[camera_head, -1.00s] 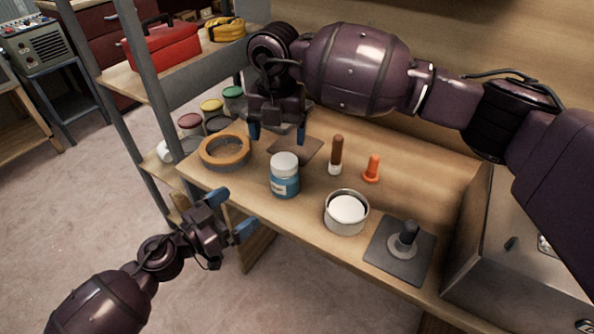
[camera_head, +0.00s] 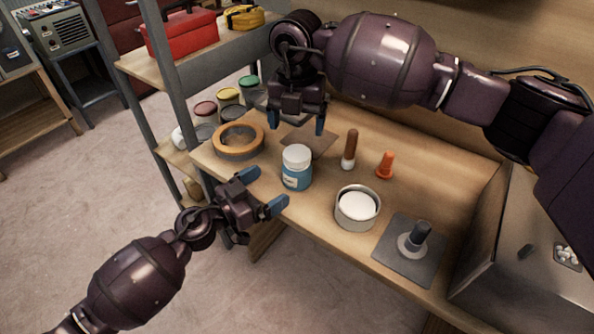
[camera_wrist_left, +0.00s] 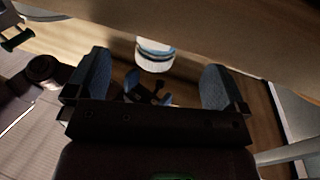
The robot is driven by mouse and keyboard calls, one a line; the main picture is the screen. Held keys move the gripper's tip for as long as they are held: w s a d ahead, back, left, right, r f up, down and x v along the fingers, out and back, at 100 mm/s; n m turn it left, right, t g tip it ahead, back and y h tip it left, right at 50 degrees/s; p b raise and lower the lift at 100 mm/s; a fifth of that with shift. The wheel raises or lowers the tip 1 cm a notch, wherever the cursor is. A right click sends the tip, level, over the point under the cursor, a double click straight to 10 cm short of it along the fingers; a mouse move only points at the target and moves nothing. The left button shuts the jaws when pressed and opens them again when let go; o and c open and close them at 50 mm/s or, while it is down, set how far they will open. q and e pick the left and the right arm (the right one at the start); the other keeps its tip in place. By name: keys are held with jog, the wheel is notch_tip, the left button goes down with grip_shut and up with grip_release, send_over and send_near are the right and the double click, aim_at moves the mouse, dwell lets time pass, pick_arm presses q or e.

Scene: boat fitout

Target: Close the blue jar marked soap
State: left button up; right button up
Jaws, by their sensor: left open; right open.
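The blue jar (camera_head: 297,179) stands upright near the table's front edge, with a white lid (camera_head: 297,155) on its top. I cannot tell how tightly the lid sits, and the label is too small to read. My left gripper (camera_head: 264,190) is open and empty, in front of the jar and apart from it, its fingers pointing towards it. In the left wrist view the jar (camera_wrist_left: 155,54) shows ahead, between the two open fingers. My right gripper (camera_head: 297,120) is open and empty, pointing down above the table behind the jar.
An orange-brown ring (camera_head: 239,139) lies left of the jar. To the right are a brown-and-white cylinder (camera_head: 350,148), an orange plug (camera_head: 385,166), a round white-filled tin (camera_head: 358,207) and a grey plate (camera_head: 408,257) with a post. A metal box (camera_head: 515,250) bounds the right end.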

aim_at(285, 176)
pick_arm(q)
jog(key=x, duration=0.6)
jog(key=shift+w+d, duration=0.2)
jog(key=shift+c, duration=0.3)
